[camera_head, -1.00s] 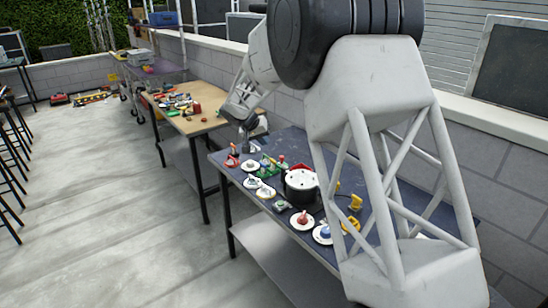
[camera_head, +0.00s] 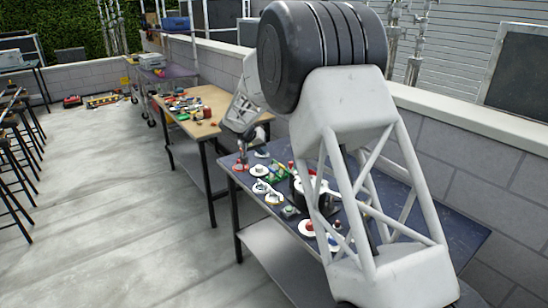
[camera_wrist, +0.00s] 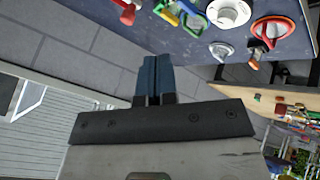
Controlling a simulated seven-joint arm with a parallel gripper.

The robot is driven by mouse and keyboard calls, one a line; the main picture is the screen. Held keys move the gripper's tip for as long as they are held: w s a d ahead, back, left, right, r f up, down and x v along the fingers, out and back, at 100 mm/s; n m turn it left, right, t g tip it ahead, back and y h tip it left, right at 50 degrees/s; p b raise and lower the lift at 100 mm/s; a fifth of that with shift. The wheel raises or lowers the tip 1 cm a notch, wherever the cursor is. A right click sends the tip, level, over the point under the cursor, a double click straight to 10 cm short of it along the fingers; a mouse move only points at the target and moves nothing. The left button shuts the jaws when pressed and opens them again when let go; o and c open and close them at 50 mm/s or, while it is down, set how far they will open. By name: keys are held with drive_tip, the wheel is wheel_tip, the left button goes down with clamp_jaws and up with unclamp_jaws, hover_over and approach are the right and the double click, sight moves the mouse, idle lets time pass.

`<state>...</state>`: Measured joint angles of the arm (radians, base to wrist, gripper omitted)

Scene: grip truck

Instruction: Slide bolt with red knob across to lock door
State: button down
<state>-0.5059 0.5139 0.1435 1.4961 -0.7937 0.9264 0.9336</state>
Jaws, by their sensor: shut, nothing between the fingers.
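My gripper (camera_wrist: 153,60) shows in the wrist view with its two dark blue fingers together and nothing between them. In the head view my gripper (camera_head: 242,152) is small, above the far left corner of the dark blue table (camera_head: 440,232). A red piece (camera_head: 240,167) lies just below it there. In the wrist view a red ring-shaped piece (camera_wrist: 283,24) with a wooden part stands near the table edge, apart from the fingers. A red-ended piece (camera_wrist: 128,14) is above the fingertips in the picture. I cannot tell which, if any, is the bolt's red knob.
A white disc (camera_wrist: 229,13), a grey ring (camera_wrist: 221,51) and a green piece (camera_wrist: 190,24) are on the table. A wooden table (camera_head: 218,98) stands beyond, and a block wall (camera_head: 470,178) runs behind.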

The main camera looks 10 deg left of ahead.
approach(292, 171)
drive_tip(key=w+a+f, duration=0.4)
drive_tip(key=shift+w+d, duration=0.2)
drive_tip(key=shift+d, duration=0.85)
drive_tip(key=shift+w+d, duration=0.25)
drive_tip(key=shift+d, duration=0.8)
drive_tip(key=shift+s+d, duration=0.1)
drive_tip(key=shift+s+d, duration=1.05)
drive_tip(key=shift+a, duration=0.15)
